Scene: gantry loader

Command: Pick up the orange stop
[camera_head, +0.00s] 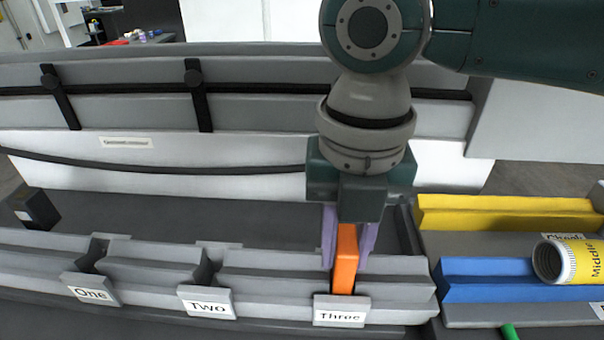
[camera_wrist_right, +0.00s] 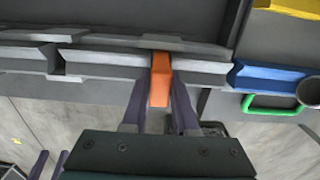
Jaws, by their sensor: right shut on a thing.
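The orange stop (camera_head: 346,262) is a narrow upright block at the grey rail, just behind the label reading Three (camera_head: 339,311). My right gripper (camera_head: 347,245) comes down from above with its purple fingers on either side of the stop, shut on it. In the right wrist view the orange stop (camera_wrist_right: 160,80) lies between the two fingers of the right gripper (camera_wrist_right: 160,98). I cannot tell whether the stop still touches the rail.
Labels One (camera_head: 90,289) and Two (camera_head: 207,303) stand along the grey rail to the left, with gaps in the rail behind them. To the right are a yellow rail (camera_head: 508,213), a blue rail (camera_head: 490,280) and a yellow-wrapped cylinder marked Middle (camera_head: 580,262). A gantry beam (camera_head: 260,110) runs behind.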

